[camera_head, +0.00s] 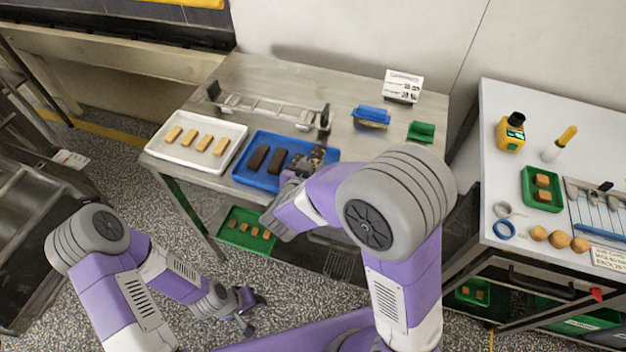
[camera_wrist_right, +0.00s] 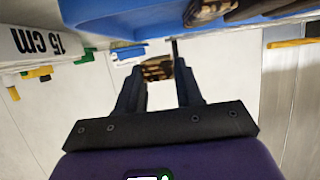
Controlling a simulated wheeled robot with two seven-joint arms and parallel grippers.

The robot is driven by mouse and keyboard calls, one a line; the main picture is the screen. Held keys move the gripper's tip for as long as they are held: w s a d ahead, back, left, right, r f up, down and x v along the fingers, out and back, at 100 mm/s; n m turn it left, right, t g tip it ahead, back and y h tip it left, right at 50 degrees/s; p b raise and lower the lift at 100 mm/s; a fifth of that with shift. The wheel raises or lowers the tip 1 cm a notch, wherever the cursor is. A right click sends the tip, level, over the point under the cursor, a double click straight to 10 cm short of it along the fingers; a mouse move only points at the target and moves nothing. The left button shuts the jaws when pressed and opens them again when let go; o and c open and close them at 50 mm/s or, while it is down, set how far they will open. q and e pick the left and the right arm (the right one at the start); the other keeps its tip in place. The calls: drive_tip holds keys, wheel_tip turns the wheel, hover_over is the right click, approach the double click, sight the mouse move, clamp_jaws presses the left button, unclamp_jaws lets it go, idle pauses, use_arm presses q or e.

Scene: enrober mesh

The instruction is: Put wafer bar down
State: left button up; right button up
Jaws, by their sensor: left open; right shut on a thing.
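My right gripper (camera_wrist_right: 160,80) is shut on a wafer bar (camera_wrist_right: 157,68), dark with tan markings, seen between its fingertips in the right wrist view. In the head view this gripper (camera_head: 302,170) is at the right part of the blue tray (camera_head: 250,183), and my arm hides part of that area. Dark brown bars (camera_head: 258,157) lie in the blue tray, and a speckled one shows near the gripper. Whether the held bar touches the tray cannot be told. My left gripper (camera_head: 250,308) is open and empty, low over the floor, away from the table.
A white tray (camera_head: 236,126) with several tan bars stands left of the blue tray. Behind are a metal rack (camera_head: 262,110), a blue block (camera_head: 371,116), a green block (camera_head: 421,131) and a sign (camera_head: 402,86). A second table (camera_head: 480,150) stands at right.

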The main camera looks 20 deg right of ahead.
wheel_tip(320, 180, down, 4)
drive_tip(key=shift+r+b, duration=0.1)
drive_tip(key=shift+b, duration=0.65)
drive_tip(key=shift+f, duration=0.45)
drive_tip(key=shift+f, duration=0.3)
drive_tip(key=o, duration=0.8)
drive_tip(key=shift+s, duration=0.1)
drive_tip(key=shift+f, duration=0.1)
